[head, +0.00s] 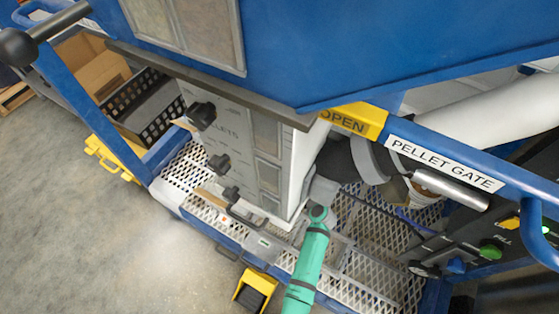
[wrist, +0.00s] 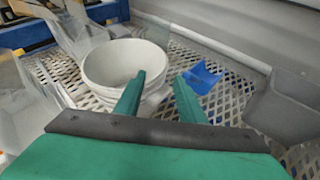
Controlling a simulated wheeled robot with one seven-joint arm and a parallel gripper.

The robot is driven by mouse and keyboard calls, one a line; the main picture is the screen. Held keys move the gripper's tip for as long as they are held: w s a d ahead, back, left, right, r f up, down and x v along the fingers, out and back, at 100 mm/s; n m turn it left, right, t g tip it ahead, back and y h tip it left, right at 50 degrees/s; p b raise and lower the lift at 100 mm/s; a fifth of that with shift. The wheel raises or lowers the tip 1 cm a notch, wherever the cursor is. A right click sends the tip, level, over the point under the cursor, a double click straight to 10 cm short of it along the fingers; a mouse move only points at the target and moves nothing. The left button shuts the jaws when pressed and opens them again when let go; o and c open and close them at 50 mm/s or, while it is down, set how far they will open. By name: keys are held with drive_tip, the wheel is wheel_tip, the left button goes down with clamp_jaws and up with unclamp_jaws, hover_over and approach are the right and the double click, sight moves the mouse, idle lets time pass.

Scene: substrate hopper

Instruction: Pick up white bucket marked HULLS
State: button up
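A white round bucket (wrist: 108,62) stands upright on the metal grating in the wrist view, left of the middle, its open mouth showing. No HULLS marking can be read on it from here. My gripper (wrist: 160,76) has its two green fingers apart. The left finger overlaps the right part of the bucket in the picture, and the right finger lies just right of it. I cannot tell whether either finger touches the bucket. In the head view my green arm reaches down beside the white panel; I cannot make out the fingers or the bucket there.
A blue curved piece (wrist: 203,77) lies on the grating right of the fingers. A grey bin-like part (wrist: 285,105) stands further right. In the head view, the blue PELLET GATE bar (head: 445,163) and white panelled box (head: 245,150) flank the arm.

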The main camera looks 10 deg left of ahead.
drive_tip(key=x, duration=0.5)
drive_tip(key=shift+w+d, duration=0.15)
drive_tip(key=shift+w, duration=0.25)
drive_tip(key=shift+w+a+f, duration=0.45)
drive_tip(key=shift+w+a, duration=0.15)
drive_tip(key=shift+w, duration=0.2)
drive_tip(key=shift+x, duration=2.25)
drive_tip(key=shift+d, duration=0.2)
